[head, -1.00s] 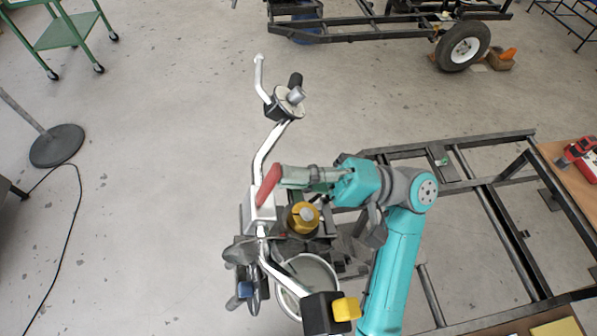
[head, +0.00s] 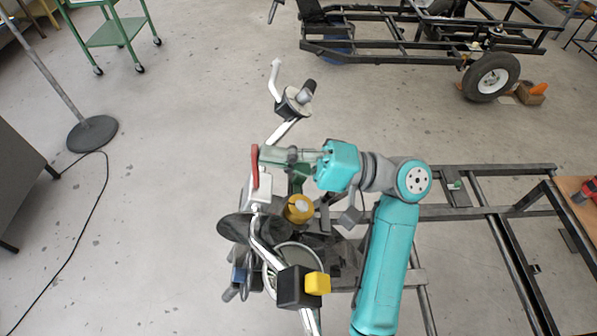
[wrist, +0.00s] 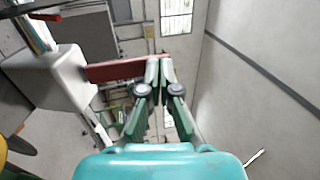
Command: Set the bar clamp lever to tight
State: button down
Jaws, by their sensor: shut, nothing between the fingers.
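The red lever (head: 254,168) sits on a white clamp block (head: 262,188) in the middle of the handlebar (head: 262,240). In the head view the lever points up the picture, away from the block. In the wrist view the lever (wrist: 115,70) runs from the white block (wrist: 55,78) toward my fingertips. My gripper (head: 268,157) is shut and empty, just right of the lever's free end. In the wrist view the fingertips (wrist: 158,70) are at that end; I cannot tell whether they touch it.
A yellow-topped knob (head: 299,208) lies just below my gripper. A black box with a yellow part (head: 317,283) is on the near bar end, and a grip with a round plate (head: 294,102) on the far end. A dark metal frame (head: 480,212) is at right.

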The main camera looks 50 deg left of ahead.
jog(key=shift+s+a+r+t+h, duration=0.35)
jog(key=shift+s+a+t+h, duration=0.15)
jog(key=shift+t+h, duration=0.1)
jog(key=shift+f+x, duration=0.15)
jog(key=shift+x, duration=0.8)
jog(key=shift+f+x, duration=0.1)
jog(key=shift+x, duration=0.9)
